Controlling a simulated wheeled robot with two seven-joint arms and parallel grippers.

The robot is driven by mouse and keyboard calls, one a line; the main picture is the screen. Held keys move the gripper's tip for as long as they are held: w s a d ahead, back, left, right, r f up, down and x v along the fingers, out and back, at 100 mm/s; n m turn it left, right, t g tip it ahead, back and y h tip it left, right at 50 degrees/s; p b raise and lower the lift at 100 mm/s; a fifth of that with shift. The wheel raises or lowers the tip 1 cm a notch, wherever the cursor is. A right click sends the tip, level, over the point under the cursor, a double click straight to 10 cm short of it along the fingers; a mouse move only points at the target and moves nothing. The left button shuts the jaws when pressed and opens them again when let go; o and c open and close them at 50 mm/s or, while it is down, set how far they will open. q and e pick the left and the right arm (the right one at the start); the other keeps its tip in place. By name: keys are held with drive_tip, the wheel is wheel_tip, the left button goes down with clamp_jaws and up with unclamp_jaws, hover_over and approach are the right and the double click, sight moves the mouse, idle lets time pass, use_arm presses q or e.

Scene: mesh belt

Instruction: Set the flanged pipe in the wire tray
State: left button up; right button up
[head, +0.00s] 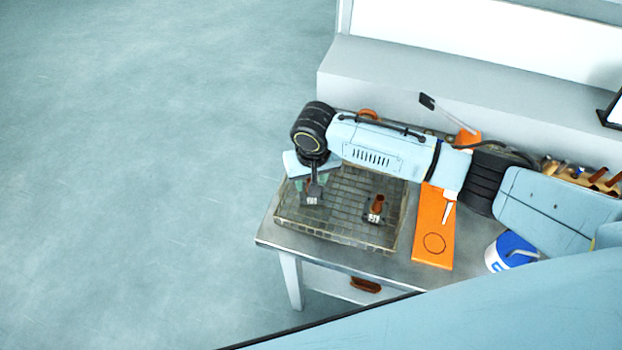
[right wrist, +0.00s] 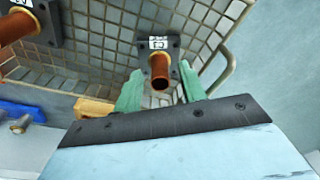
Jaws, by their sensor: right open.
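The wire tray (head: 345,238) is a shallow mesh basket on the table, and its mesh also shows in the right wrist view (right wrist: 105,45). One flanged pipe (right wrist: 160,70), a copper-brown tube on a dark square flange with a white label, stands in the tray's left part; in the head view its flange (head: 312,200) shows below my gripper. My right gripper (right wrist: 160,88) is open, with its green fingers on either side of this tube; contact is unclear. A second flanged pipe (head: 377,207) stands in the tray's right part and shows at the left in the right wrist view (right wrist: 15,28). My left gripper is out of view.
An orange board (head: 433,235) with a circle lies right of the tray. A blue-and-white can (head: 510,252) and a wooden rack (head: 580,175) of tools stand farther right. A pale ledge (head: 400,85) runs behind the table. Open floor lies to the left.

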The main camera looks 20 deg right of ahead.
wheel_tip(320, 180, up, 12)
drive_tip(key=s, duration=0.1)
drive_tip(key=shift+s+p, duration=0.2)
drive_tip(key=shift+p, duration=0.1)
drive_tip(key=shift+f, duration=0.1)
